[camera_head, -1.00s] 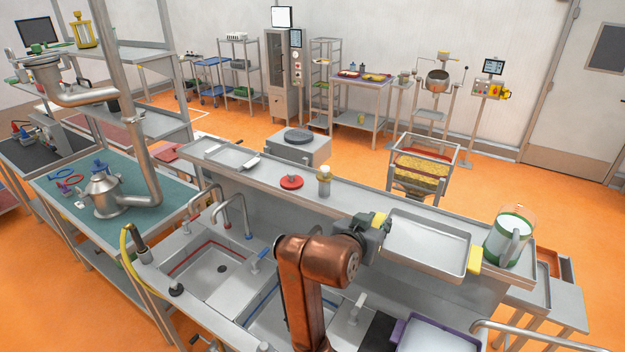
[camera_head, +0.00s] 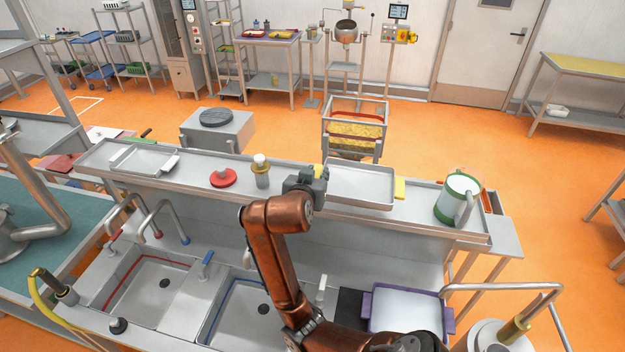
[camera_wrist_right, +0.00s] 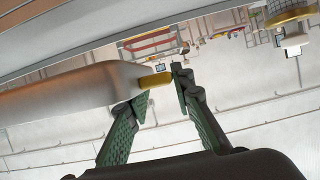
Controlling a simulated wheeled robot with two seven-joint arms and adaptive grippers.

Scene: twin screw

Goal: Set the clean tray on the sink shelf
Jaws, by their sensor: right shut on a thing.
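The clean tray (camera_head: 360,184) is a shallow grey metal tray with yellow end grips. It appears level over the sink shelf (camera_head: 415,217), the long steel ledge behind the basins. I cannot tell whether it touches the shelf. My right gripper (camera_head: 318,178) is at the tray's left end, shut on its yellow grip. In the right wrist view the grip (camera_wrist_right: 155,80) sits between the green-padded fingers, with the tray's underside or side (camera_wrist_right: 75,92) to the left. My left gripper is not in view.
On the shelf, a green-rimmed jug (camera_head: 458,198) stands right of the tray. A small shaker (camera_head: 261,172), a red disc (camera_head: 222,177) and another tray (camera_head: 145,159) are to the left. Taps (camera_head: 165,215) rise in front. A purple-edged bin (camera_head: 405,310) is below.

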